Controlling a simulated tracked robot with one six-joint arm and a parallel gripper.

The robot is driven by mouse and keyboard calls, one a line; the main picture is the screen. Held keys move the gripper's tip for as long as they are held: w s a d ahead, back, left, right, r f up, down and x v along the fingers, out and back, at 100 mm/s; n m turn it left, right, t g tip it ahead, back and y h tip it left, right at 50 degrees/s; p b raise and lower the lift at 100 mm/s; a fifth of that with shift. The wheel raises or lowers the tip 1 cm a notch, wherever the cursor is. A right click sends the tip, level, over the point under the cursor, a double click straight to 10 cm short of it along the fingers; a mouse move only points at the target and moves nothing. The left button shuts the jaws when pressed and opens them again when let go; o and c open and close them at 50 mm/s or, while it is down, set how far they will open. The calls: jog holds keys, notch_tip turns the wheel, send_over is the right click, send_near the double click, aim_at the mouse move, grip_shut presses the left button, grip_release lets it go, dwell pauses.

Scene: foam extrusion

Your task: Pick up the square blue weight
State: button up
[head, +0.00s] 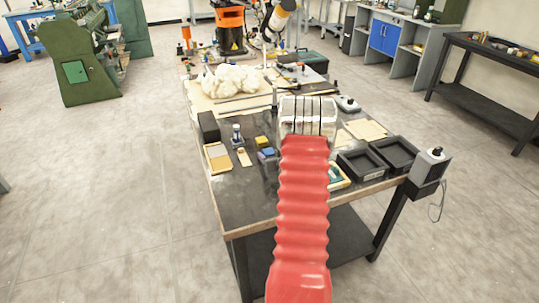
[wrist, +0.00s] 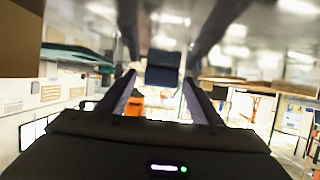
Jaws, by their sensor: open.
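A small blue block (head: 267,153), which looks like the square blue weight, lies on the dark work table (head: 235,205), just left of my red ribbed arm sleeve. A yellow block (head: 262,141) sits right behind it. My arm reaches over the table in the head view, and its gripper end cannot be made out there. In the wrist view my gripper (wrist: 161,80) has its two dark fingers apart. A dark bluish block shape (wrist: 164,74) shows between them; I cannot tell what it is or how far away.
Two black trays (head: 360,165) stand at the table's right. A white wire rack (head: 308,112) stands behind the sleeve. A black box (head: 208,127), a small bottle-like item (head: 237,134) and a tan board (head: 217,157) are at the left. White foam (head: 232,82) lies at the back. The front-left tabletop is clear.

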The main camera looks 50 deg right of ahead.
jog(key=shift+c, duration=0.6)
jog(key=shift+r, duration=0.1)
jog(key=c, duration=1.4)
